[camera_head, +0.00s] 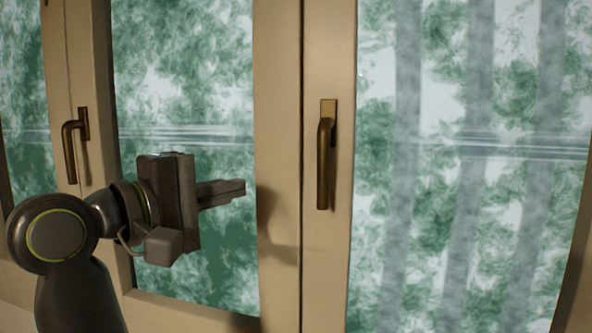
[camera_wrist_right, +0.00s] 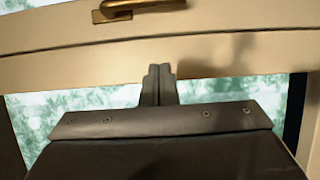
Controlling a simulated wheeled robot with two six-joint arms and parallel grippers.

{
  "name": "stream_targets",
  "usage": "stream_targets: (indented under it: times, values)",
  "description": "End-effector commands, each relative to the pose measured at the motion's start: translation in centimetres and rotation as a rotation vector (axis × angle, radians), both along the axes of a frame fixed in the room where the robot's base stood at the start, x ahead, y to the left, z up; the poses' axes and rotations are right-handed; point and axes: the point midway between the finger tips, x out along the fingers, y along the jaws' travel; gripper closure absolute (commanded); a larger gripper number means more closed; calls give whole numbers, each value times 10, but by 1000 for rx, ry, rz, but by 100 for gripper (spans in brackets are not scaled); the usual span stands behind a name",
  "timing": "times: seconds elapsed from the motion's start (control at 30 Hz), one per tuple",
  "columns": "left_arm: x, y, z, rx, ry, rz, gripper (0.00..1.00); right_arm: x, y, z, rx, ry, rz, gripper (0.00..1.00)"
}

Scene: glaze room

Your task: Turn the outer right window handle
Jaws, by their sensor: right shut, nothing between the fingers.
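The right window handle (camera_head: 325,160) is a brass lever on a small plate. It hangs straight down on the cream frame right of the centre joint. A brass handle also shows at the top edge of the right wrist view (camera_wrist_right: 145,7), partly cut off. My right gripper (camera_head: 243,188) is left of the right handle and apart from it, with its fingers pointing right in the head view. Its fingertips are together and empty in the right wrist view (camera_wrist_right: 158,70). My left gripper is not in view.
The space between my right gripper and the right handle looks clear.

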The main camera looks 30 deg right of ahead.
Motion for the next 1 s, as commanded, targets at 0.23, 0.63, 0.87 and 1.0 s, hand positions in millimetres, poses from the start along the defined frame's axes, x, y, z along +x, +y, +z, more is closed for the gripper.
stream_targets:
  times: [0.23, 0.63, 0.87, 1.0]
  values:
    - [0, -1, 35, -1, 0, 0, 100, 6, -24, 6, -1, 2, -4, 100]
    - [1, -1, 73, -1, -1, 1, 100, 18, -85, 4, -1, -1, -2, 100]
    - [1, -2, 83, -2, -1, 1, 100, -5, -96, 2, 0, 0, 0, 100]
    - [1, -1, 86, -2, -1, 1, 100, -12, -100, 1, 0, 0, -1, 100]
